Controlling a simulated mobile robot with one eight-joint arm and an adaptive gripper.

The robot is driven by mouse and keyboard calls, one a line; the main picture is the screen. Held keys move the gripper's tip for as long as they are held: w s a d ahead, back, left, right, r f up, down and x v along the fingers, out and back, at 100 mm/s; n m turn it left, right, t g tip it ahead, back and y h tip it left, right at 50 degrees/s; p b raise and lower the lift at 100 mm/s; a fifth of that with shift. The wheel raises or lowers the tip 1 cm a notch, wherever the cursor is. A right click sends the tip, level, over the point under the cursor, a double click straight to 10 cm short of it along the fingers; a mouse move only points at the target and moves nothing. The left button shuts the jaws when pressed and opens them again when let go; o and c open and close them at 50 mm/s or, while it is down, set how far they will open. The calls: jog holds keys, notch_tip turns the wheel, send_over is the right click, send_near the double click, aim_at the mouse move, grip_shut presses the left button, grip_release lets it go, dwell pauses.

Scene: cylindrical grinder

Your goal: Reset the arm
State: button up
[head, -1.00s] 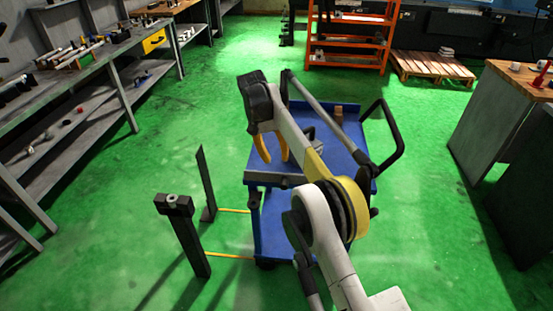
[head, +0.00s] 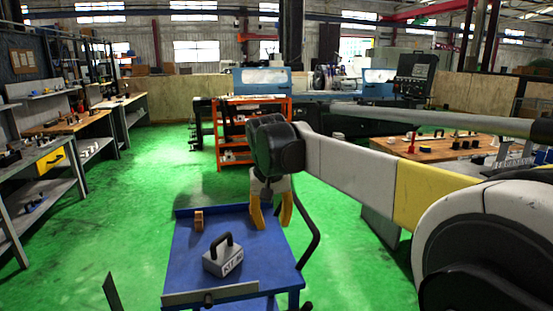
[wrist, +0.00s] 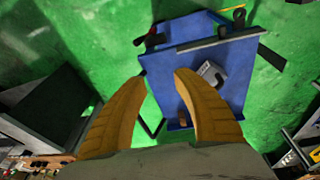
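My gripper (head: 271,214) points downward over the right part of the blue cart (head: 190,262). Its two yellow fingers are apart with nothing between them. The wrist view also shows my gripper (wrist: 161,80) open and empty, with the cart (wrist: 225,50) below and the green floor between the fingers. My arm reaches in from the right of the head view.
A grey block with a black handle (head: 222,260) and a small tan block (head: 198,220) sit on the cart top. A black cart handle (head: 312,235) rises at its right side. An orange shelf (head: 235,140) stands behind. Green floor (head: 130,215) is clear to the left.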

jog(key=s+d+f+m+t, duration=0.1)
jog(key=s+d+t, duration=0.2)
jog(key=s+d, duration=1.5)
jog(key=s+d+f+t, duration=0.1)
jog(key=s+d+f, duration=0.1)
jog(key=s+f, duration=0.4)
jog(key=s, duration=0.3)
jog(key=shift+s+f+m, duration=0.3)
jog(key=shift+s+f, duration=0.05)
